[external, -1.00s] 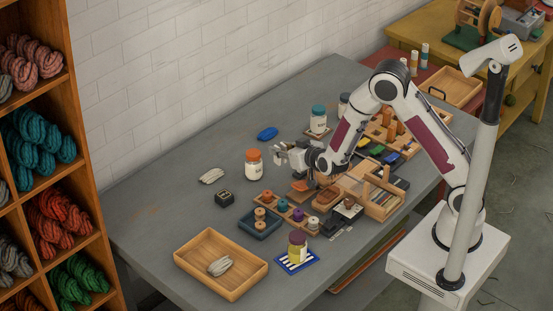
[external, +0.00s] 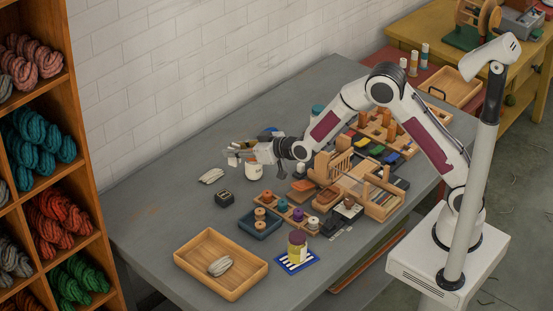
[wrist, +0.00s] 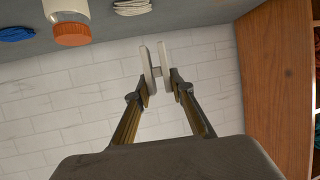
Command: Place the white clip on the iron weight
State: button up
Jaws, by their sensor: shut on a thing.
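My gripper (external: 243,153) is above the table's left part, in front of the orange-lidded jar. In the wrist view my gripper (wrist: 161,86) has its two fingers shut on the white clip (wrist: 144,66), an H-shaped piece sticking out past the fingertips. In the external view the clip (external: 232,160) is small and partly lost against the gripper. The iron weight (external: 224,198) looks like a small dark block standing on the table, below and slightly left of the gripper in the picture. It does not show in the wrist view.
The white jar (external: 254,173) stands close by the gripper; its orange lid (wrist: 73,34) shows in the wrist view. A pale skein (external: 211,176) lies near the weight. A blue tray (external: 262,234) with spools and a wooden tray (external: 188,264) stand nearer. Bare table surrounds the weight.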

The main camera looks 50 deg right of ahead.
jog(key=a, duration=0.1)
jog(key=a+n+y, duration=0.1)
jog(key=a, duration=0.1)
jog(key=a+n+y, duration=0.1)
jog(key=shift+w+a+r+g, duration=0.1)
jog(key=shift+w+a+g, duration=0.2)
jog(key=shift+a+g, duration=0.1)
send_over(225, 195)
jog(key=shift+f, duration=3.15)
jog(key=shift+f, duration=1.85)
jog(key=shift+f, duration=0.15)
jog(key=o, duration=0.9)
